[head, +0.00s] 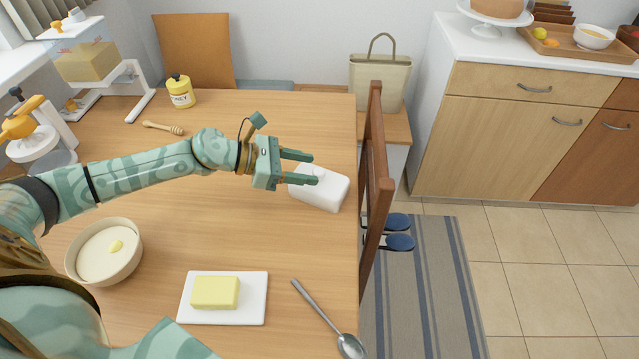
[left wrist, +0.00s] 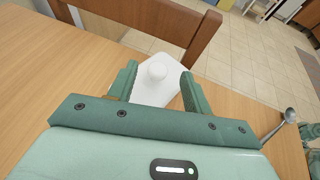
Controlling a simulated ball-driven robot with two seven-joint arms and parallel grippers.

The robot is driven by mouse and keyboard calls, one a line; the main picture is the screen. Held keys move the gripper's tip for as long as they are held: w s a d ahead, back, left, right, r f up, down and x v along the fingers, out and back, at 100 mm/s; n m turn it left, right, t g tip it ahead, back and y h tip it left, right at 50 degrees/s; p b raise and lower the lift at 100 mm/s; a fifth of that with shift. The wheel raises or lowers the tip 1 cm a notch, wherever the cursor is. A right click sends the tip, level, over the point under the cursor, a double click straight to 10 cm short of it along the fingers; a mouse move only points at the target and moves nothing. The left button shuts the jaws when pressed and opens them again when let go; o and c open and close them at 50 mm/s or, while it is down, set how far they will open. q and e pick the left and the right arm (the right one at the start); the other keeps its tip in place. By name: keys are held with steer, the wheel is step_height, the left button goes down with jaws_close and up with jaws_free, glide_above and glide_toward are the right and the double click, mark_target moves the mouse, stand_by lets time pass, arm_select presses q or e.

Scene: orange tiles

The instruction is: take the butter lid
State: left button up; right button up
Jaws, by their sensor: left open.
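The white butter lid (head: 324,190) stands on the wooden table near its right edge. The butter (head: 215,292) lies uncovered on a white dish (head: 253,312) at the front of the table.
A wooden chair (head: 374,190) stands close against the table's right edge, beside the lid. A spoon (head: 323,315), a cream bowl (head: 76,262), a honey jar (head: 181,95) and a dipper (head: 163,128) are on the table. The table between lid and butter dish is clear.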

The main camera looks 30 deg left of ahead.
mark_target(316, 171)
arm_select(q)
steer(key=x, duration=0.4)
steer(key=shift+w+f+b, duration=0.15)
steer(key=shift+f+b, duration=0.2)
jaws_close()
steer(key=shift+r, duration=0.15)
